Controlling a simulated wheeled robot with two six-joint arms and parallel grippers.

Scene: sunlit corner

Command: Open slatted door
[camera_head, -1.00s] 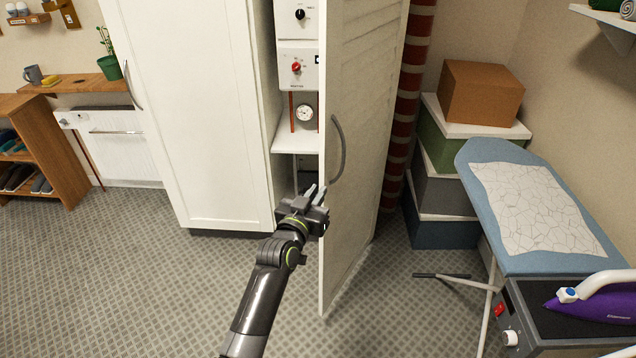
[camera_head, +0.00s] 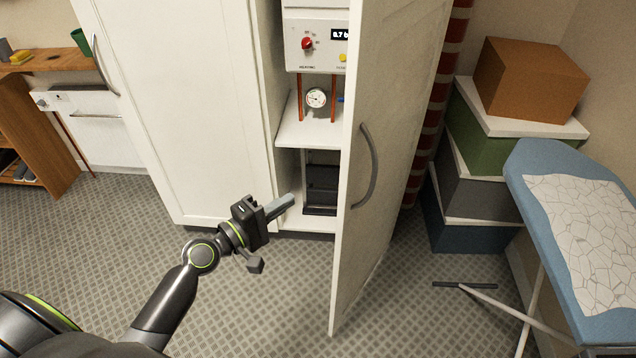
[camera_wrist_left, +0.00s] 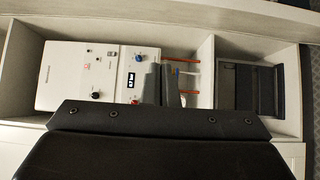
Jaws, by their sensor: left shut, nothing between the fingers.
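The pale door (camera_head: 385,170) stands partly open, swung out toward me, its far edge on the right. Its dark curved handle (camera_head: 371,165) is on the face turned to the right. My left gripper (camera_head: 284,204) is shut and empty, left of the door's free edge and in front of the cupboard opening, apart from the handle. In the left wrist view, the shut fingers (camera_wrist_left: 172,88) show against the cupboard inside, and the door's handle is not in view there. My right gripper is not in view.
The cupboard holds a white boiler unit (camera_head: 316,42), a gauge (camera_head: 316,98) and a dark item (camera_head: 321,184). A closed white door (camera_head: 185,110) is at left. Stacked boxes (camera_head: 475,150) and an ironing board (camera_head: 535,165) stand at right. Floor in front is clear.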

